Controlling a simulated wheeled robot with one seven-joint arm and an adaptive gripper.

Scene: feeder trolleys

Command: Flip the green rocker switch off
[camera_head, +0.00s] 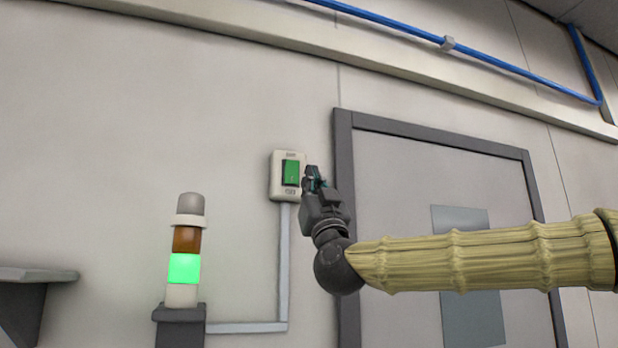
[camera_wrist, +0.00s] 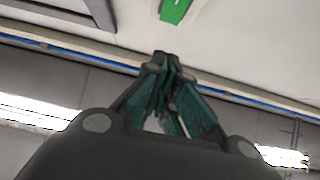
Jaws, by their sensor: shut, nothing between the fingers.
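The green rocker switch (camera_head: 291,172) sits in a pale wall box (camera_head: 275,187) to the left of the grey door frame in the head view. In the wrist view, part of the green rocker (camera_wrist: 174,10) shows at the top edge, cut off by the frame. My gripper (camera_head: 311,171) is just to the right of the switch box in the head view. In the wrist view its fingertips (camera_wrist: 162,58) are together with nothing between them, and they appear apart from the rocker. I cannot tell the exact gap in depth.
A signal tower with a lit green section (camera_head: 184,268) stands at lower left. A grey conduit (camera_head: 284,260) runs down from the box. A shelf (camera_head: 38,275) is at far left. The door frame (camera_head: 345,150) is close behind my gripper. The wall above the box is clear.

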